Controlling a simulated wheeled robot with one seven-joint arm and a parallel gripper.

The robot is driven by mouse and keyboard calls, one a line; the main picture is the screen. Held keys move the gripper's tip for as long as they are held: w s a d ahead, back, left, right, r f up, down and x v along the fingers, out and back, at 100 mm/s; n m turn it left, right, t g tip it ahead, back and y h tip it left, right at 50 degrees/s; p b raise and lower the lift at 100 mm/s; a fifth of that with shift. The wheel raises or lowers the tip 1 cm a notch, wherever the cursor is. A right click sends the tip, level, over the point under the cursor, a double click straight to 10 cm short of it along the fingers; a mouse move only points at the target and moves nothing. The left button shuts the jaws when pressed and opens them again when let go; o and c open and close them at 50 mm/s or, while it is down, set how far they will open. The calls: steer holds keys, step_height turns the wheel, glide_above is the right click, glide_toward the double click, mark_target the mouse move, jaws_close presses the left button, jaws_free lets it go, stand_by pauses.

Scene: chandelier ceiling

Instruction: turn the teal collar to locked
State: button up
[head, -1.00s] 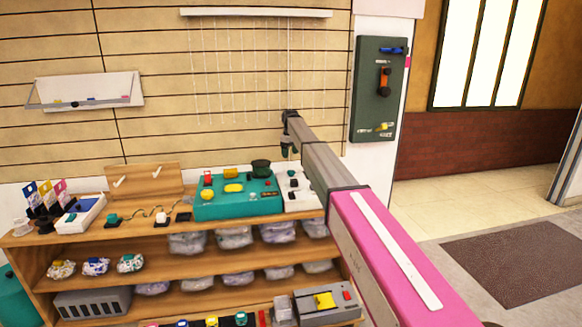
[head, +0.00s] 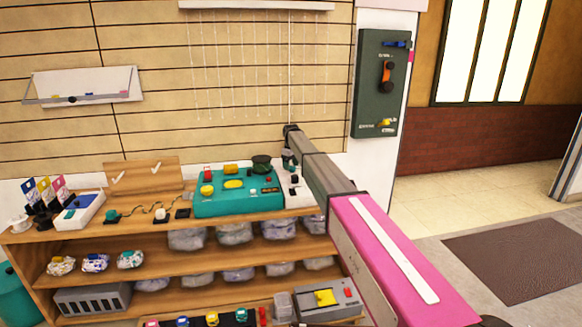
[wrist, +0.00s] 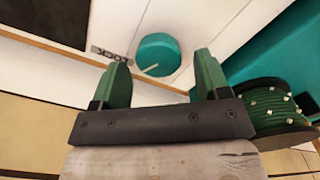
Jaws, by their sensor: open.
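The teal collar (wrist: 158,55) is a round knob with a pale pointer line, set on a white panel. In the wrist view a LOCK label (wrist: 111,53) is printed to its left. The pointer slants toward the lower left, below the label. My gripper (wrist: 159,62) is open, with one green finger to the left of the collar and one to the right. Gaps show between the fingers and the collar.
A teal machine (head: 236,198) stands left of the white unit. Its dark green ribbed spool (wrist: 278,112) is close to my right finger in the wrist view. A dark green wall panel (head: 381,85) with levers hangs at the right. Bags and trays fill the lower shelves.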

steer(key=shift+f, duration=0.3)
steer(key=c, duration=0.9)
steer(key=shift+c, duration=0.2)
steer(key=shift+m, duration=0.3)
steer(key=m, duration=0.5)
steer(key=shift+w+d+m, duration=0.1)
steer(key=shift+d+m, duration=0.05)
steer(key=shift+m, duration=0.15)
steer(key=m, duration=0.5)
steer(key=shift+d+m, duration=0.15)
steer(key=shift+m, duration=0.25)
